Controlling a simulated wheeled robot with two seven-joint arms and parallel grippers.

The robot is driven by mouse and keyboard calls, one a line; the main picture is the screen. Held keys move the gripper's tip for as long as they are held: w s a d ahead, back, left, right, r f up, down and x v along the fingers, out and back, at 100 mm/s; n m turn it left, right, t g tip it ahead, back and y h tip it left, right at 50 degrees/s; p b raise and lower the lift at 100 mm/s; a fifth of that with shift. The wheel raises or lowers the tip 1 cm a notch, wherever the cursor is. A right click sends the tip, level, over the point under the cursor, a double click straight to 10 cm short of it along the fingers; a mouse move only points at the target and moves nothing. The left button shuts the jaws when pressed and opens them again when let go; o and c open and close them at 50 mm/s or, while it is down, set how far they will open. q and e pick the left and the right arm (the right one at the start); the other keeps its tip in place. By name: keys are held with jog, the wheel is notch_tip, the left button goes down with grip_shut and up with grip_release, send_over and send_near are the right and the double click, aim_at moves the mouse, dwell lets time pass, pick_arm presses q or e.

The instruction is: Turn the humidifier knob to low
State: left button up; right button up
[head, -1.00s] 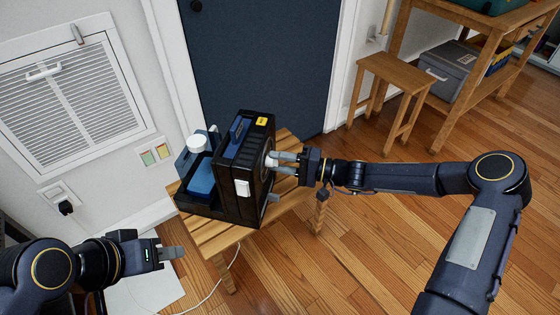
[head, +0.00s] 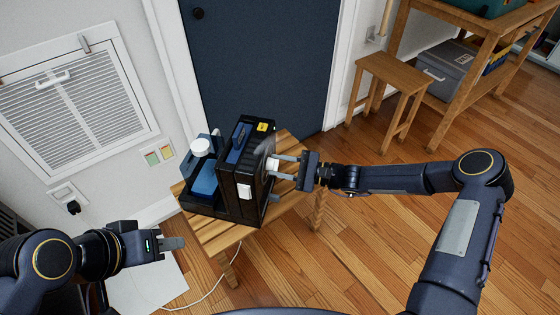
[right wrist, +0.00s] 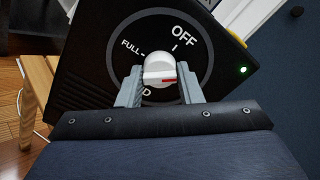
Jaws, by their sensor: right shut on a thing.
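The humidifier (head: 236,190) is a black box with a blue handle and a blue tank section, standing on a small slatted wooden table. Its white knob (right wrist: 160,68) sits on a round black dial (right wrist: 118,50) in the right wrist view. OFF and FULL are readable on the dial; another label ending in D is partly hidden. The knob's red mark lies on its lower right side, and no LOW label is visible. My right gripper (head: 283,167) is shut on the knob, a finger on each side (right wrist: 160,92). My left gripper (head: 172,243) is away at lower left, its fingers seen edge-on.
The slatted table (head: 219,234) has bare wood at its front and right. A white cable (head: 212,287) runs on the floor below. A dark door (head: 260,60) is behind; a wooden stool (head: 384,68) and shelf stand at upper right. A green light (right wrist: 243,69) glows on the panel.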

jog(key=shift+m+p, duration=1.65)
jog(key=shift+m, duration=2.25)
jog(key=o, duration=1)
jog(key=shift+d, duration=0.1)
jog(key=v, duration=0.7)
jog(key=shift+s+d+p, duration=0.1)
jog(key=shift+d+p, duration=0.2)
jog(key=shift+p, duration=0.05)
